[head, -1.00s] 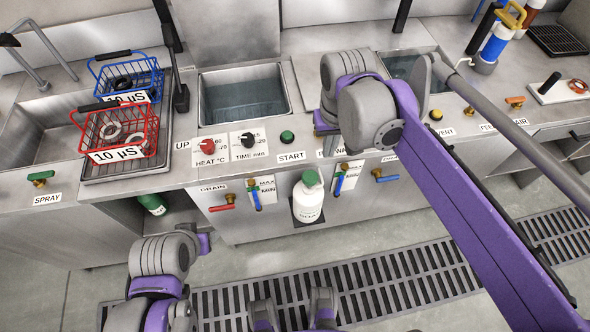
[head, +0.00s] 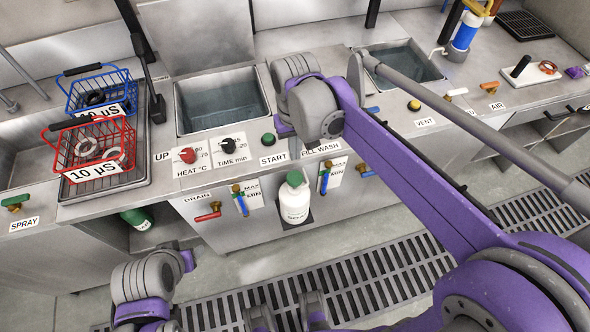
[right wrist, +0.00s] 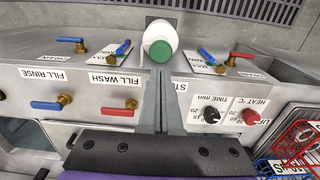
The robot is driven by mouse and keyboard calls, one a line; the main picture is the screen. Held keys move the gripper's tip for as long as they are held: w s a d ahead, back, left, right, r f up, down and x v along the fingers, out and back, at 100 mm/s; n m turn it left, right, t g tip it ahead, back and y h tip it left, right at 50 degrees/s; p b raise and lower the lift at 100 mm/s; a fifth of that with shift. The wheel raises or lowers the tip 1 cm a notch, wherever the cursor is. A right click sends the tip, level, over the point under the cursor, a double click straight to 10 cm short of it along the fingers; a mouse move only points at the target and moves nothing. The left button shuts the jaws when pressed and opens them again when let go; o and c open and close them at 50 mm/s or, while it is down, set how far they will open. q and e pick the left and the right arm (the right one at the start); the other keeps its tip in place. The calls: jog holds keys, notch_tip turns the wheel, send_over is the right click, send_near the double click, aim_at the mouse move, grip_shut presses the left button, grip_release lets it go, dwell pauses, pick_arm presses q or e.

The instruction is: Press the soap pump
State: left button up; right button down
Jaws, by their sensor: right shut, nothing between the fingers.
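The soap bottle (head: 295,207) is white with a green pump top (head: 295,179). It stands upright on a small ledge at the front of the steel bench, below the START and FILL WASH labels. My right gripper (head: 295,154) is above and behind the pump top, at the bench's front edge, partly hidden by its own wrist. In the right wrist view the right gripper's fingers (right wrist: 162,98) are shut together and empty. They point toward the green top (right wrist: 160,51), seen from above; I cannot tell whether they touch it.
Valves with red and blue handles flank the bottle, including the drain valve (head: 208,215). The green START button (head: 268,139) and dials sit on the bench edge. A red basket (head: 95,155) and a blue basket (head: 100,95) stand left. A floor grating (head: 350,280) lies in front.

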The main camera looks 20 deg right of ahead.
aim_at(295, 177)
notch_tip(295, 177, down, 9)
jog(key=shift+f+b, duration=0.1)
jog(key=shift+b, duration=0.25)
